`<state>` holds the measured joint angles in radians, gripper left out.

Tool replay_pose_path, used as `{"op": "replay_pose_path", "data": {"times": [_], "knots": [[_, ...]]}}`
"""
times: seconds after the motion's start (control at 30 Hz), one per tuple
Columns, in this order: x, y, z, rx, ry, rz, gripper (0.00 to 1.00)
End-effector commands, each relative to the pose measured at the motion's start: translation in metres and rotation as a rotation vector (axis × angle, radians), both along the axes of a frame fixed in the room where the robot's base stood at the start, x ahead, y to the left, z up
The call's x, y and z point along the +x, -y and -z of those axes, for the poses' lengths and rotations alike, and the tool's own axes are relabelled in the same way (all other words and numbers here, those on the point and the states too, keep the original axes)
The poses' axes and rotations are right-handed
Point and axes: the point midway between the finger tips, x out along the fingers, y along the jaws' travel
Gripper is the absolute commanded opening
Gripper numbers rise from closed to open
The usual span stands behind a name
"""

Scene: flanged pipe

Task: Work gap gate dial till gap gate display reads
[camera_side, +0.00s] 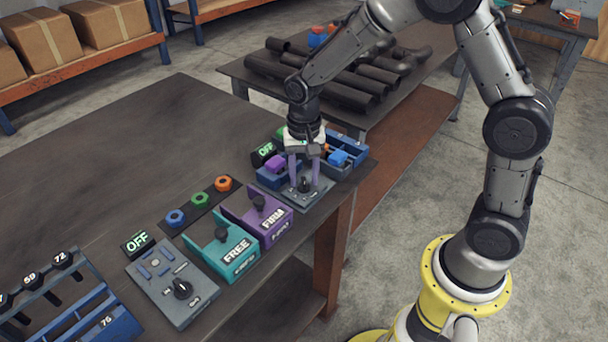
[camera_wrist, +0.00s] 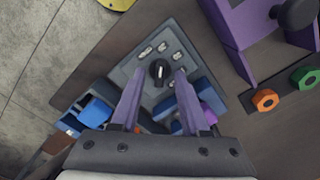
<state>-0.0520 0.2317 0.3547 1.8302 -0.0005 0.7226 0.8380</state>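A grey panel (camera_side: 312,197) with a black dial (camera_side: 304,186) sits near the table's right corner. The dial also shows in the wrist view (camera_wrist: 159,70), with a pale pointer mark. My gripper (camera_side: 304,180) points down over this panel, its two purple fingers apart, one on each side of the dial. A gap shows between each finger (camera_wrist: 160,72) and the dial. A display (camera_side: 264,151) behind the gripper reads OFF. A second grey panel (camera_side: 172,283) at front left has a black dial (camera_side: 182,289) and a display (camera_side: 138,243) reading OFF. I cannot read which is the gap gate.
A teal FREE block (camera_side: 232,257) and a purple FIRM block (camera_side: 270,222) stand between the panels. Blue, green and orange rings (camera_side: 223,184) lie behind them. Blue bins (camera_side: 346,150) holding small parts stand close beside my gripper. The table's back left is clear.

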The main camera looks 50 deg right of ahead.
Motion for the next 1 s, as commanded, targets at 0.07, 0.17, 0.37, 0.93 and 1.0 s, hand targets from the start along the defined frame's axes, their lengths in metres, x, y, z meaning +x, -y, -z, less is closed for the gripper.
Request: {"op": "replay_pose_path", "data": {"times": [0.07,0.17,0.37,0.93,1.0], "knots": [[0.000,0.000,0.001,0.000,-0.001,0.000,0.45],[0.000,0.000,0.001,0.000,-0.001,0.000,0.45],[0.000,0.000,-0.010,0.000,0.001,0.000,0.45],[0.000,0.000,-0.120,0.001,0.002,0.000,0.45],[0.000,0.000,-0.128,0.000,0.001,0.000,0.45]]}}
